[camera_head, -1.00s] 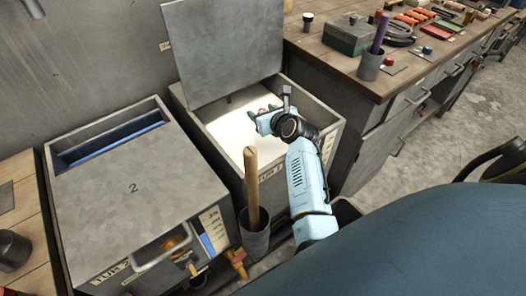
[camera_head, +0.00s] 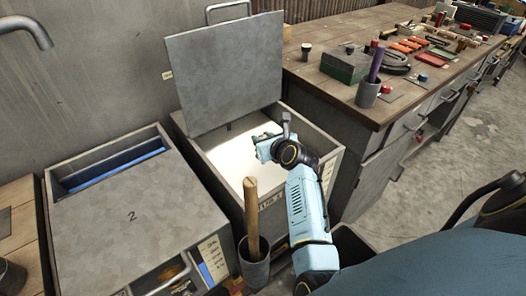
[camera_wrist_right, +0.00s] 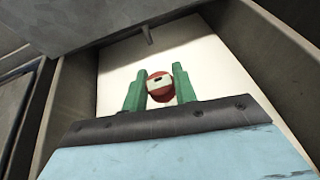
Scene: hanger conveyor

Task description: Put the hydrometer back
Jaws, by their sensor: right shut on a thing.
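My right gripper (camera_head: 260,143) reaches over the open tub 1 (camera_head: 335,165). In the right wrist view its green fingers (camera_wrist_right: 159,88) are shut on a small round red thing with a pale band and a dark mark (camera_wrist_right: 158,77). This is probably the top of the hydrometer; the rest of it is hidden. White fills the view of the tub's inside behind it, and I cannot tell whether the held thing touches it. My left gripper is not in view.
Tub 1's grey lid (camera_head: 225,75) stands raised behind the gripper. Tub 2 (camera_head: 130,225) is at the left, mostly covered. A wooden handle (camera_head: 251,205) stands in a dark cup (camera_head: 254,268) in front. The bench (camera_head: 330,85) holds a purple rod (camera_head: 376,65) in a grey cup (camera_head: 367,95).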

